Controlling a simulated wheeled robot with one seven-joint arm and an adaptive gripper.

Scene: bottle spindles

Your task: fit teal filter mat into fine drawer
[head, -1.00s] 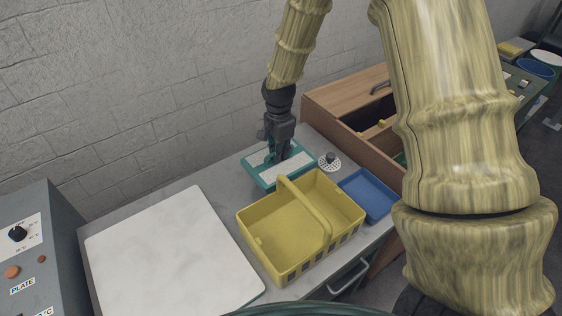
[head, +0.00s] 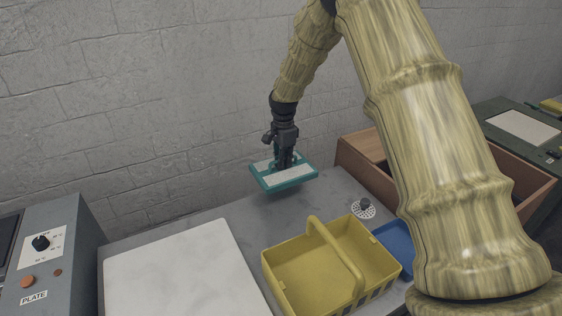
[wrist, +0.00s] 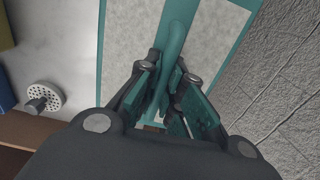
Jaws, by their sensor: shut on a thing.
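The teal filter mat (head: 289,182) is a flat frame with pale panels and a raised teal bar across its middle. My gripper (head: 284,161) is shut on that bar and holds the mat above the back of the grey bench, near the wall. In the wrist view the fingers (wrist: 172,100) close on the teal bar, and the mat (wrist: 125,40) spreads beyond them. A wooden cabinet (head: 365,157) stands at the back right, partly behind my arm. I cannot tell which part of it, if any, is the fine drawer.
A yellow basket (head: 290,273) with a raised handle, a blue tray (head: 393,243) and a white perforated disc with a dark knob (head: 364,209) stand on the bench. A pale board (head: 180,270) lies left, beside a grey control box (head: 55,255). The brick wall is close behind.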

